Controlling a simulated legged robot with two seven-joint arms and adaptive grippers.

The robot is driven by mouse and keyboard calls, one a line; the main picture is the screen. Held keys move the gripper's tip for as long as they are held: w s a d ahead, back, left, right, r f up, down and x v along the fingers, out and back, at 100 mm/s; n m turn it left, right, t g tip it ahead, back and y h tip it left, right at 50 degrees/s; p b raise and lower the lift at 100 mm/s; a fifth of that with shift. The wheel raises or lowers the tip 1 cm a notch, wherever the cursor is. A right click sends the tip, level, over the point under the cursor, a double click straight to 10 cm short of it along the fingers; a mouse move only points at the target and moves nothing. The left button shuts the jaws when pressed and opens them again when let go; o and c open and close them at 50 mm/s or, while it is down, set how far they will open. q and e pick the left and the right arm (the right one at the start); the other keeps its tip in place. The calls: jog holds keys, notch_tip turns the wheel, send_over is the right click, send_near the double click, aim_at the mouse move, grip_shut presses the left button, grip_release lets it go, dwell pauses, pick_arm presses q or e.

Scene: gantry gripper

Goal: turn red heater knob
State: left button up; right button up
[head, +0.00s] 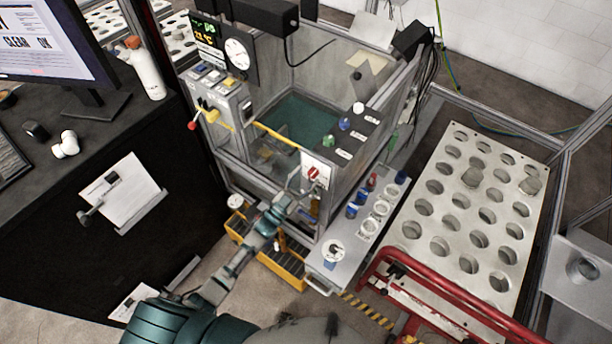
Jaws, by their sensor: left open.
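The red heater knob (313,172) sits on a small white panel (318,182) at the front corner of the metal tank. My left arm reaches up from the bottom of the head view. My left gripper (298,184) is open, just left of and slightly below the knob, close to the panel. It is small here, and I cannot tell whether a finger touches the panel. The knob is not between the fingers as far as I see. My right gripper is not in view.
The tank (300,115) has a yellow bar along its front. A red-tipped lever (193,125) sticks out at its left. A grey tray (345,255) with small jars stands right of my gripper. A yellow crate (285,262) is below, and a red rail (440,285) lies lower right.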

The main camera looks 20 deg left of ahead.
pick_arm(q)
jog(key=shift+w+d, duration=0.2)
jog(key=shift+d, duration=0.1)
jog(key=shift+d+r, duration=0.1)
jog(key=shift+d, duration=0.4)
jog(key=shift+c, duration=0.5)
jog(key=shift+s+d, duration=0.1)
jog(key=shift+d, duration=0.05)
jog(key=c, duration=0.8)
grip_shut()
jog(key=shift+c, duration=1.2)
grip_release()
jog(key=shift+a, duration=0.35)
jog(key=shift+a+m, duration=0.15)
jog(key=shift+m, duration=0.35)
grip_shut()
jog(key=shift+f+m+g+h, duration=0.2)
jog(key=shift+m+g+h, duration=0.1)
grip_release()
jog(key=shift+d, duration=0.2)
jog(key=o, duration=1.1)
jog(key=shift+o, duration=0.2)
jog(key=shift+r, duration=0.1)
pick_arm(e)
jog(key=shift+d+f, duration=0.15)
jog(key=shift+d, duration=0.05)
pick_arm(q)
jog(key=shift+a, duration=0.1)
